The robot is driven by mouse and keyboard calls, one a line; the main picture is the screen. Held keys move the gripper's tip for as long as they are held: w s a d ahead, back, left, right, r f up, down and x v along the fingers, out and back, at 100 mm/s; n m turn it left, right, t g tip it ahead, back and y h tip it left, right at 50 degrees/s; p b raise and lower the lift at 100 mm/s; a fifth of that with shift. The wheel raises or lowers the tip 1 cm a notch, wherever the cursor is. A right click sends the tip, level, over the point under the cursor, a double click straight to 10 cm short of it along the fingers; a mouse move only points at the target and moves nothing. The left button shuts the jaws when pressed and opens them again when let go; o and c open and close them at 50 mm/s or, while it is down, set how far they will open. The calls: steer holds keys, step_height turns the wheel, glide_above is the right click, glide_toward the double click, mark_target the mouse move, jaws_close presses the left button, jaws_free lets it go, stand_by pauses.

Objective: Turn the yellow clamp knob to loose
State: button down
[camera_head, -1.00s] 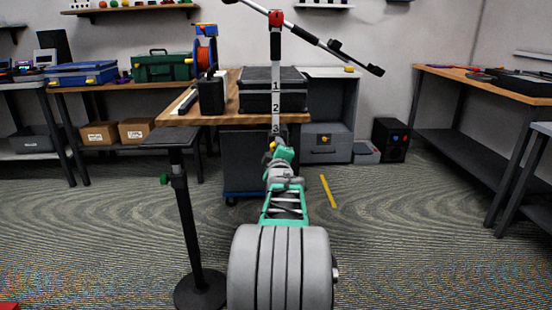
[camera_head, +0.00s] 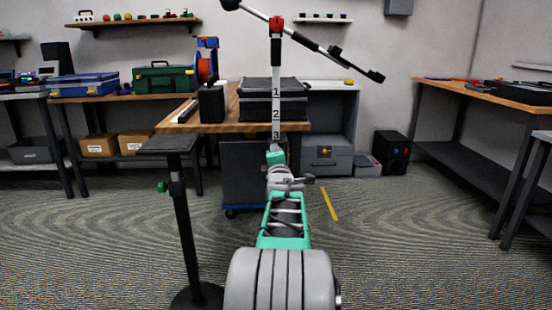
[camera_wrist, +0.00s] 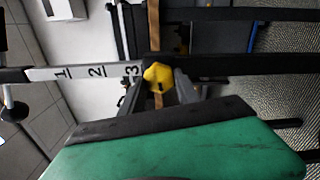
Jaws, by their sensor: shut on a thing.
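The yellow clamp knob (camera_wrist: 158,76) is in the middle of the wrist view, on the pole (camera_wrist: 90,72) marked 1, 2 and 3. My gripper (camera_wrist: 158,88) reaches the knob, its dark fingers on either side, shut on it. Part of the fingers is hidden behind the green housing in the foreground. In the head view my gripper (camera_head: 275,157) is at the pole (camera_head: 276,100), just below the mark 3, and the knob is hidden there. The pole is upright and carries a red joint and a tilted boom (camera_head: 320,45) on top.
A wooden table (camera_head: 225,127) with a black case (camera_head: 290,105) stands behind the pole. A black stand (camera_head: 185,230) with a flat top is left of my arm. The floor to the right is open, with a yellow strip (camera_head: 329,204) on it.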

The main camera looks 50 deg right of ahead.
stand_by(0.3)
steer(key=c, duration=0.9)
jaws_free()
steer(key=shift+s, duration=0.1)
steer(key=p+v, duration=0.2)
steer(key=v, duration=0.5)
steer(key=shift+s+a, duration=0.25)
